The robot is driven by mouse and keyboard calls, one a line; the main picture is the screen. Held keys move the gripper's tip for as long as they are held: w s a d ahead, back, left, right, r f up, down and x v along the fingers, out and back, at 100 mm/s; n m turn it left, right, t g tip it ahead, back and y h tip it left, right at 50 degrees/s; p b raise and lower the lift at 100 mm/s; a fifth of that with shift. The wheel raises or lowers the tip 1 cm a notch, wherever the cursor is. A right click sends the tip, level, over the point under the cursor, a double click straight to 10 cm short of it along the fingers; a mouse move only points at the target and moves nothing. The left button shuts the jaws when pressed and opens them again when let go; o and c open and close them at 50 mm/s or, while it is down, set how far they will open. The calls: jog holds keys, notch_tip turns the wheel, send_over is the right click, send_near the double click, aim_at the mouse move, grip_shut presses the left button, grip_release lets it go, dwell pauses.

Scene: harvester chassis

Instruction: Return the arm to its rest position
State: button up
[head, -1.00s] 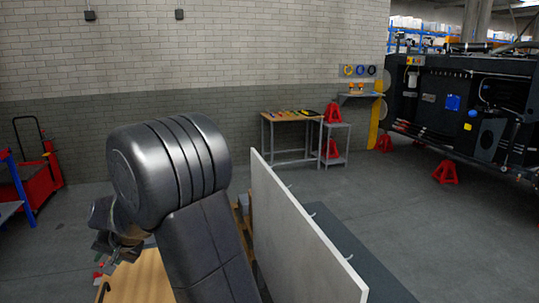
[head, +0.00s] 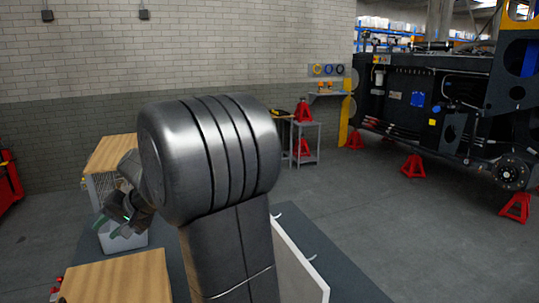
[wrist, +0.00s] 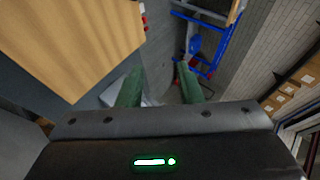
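My arm is folded up in front of the head camera, its thick dark elbow filling the middle of the view. My gripper (head: 112,227) shows small at the left, in front of a pale grey bin (head: 125,240). In the wrist view my gripper (wrist: 160,72) has its two green fingers apart with nothing held between them. Part of the forearm and wrist is hidden behind the elbow.
A wooden tabletop (head: 118,278) lies at the lower left, with another wooden-topped bench (head: 112,152) behind. A white panel (head: 298,268) stands close to my arm's right. The harvester chassis (head: 440,105) stands on red jack stands (head: 413,166). Open floor lies between.

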jog(key=shift+m+g+y, duration=0.3)
jog(key=shift+y, duration=0.5)
jog(key=shift+w+d+r+b, duration=0.1)
jog(key=shift+w+d+r, duration=0.25)
jog(key=shift+d, duration=0.45)
jog(key=shift+w+d+r+b, duration=0.1)
jog(key=shift+w+d, duration=0.4)
jog(key=shift+d, duration=0.35)
jog(key=shift+w+d+r+b, duration=0.1)
jog(key=shift+w+d+r, duration=0.25)
jog(key=shift+d, duration=0.45)
jog(key=shift+f, duration=0.1)
jog(key=shift+f, duration=0.1)
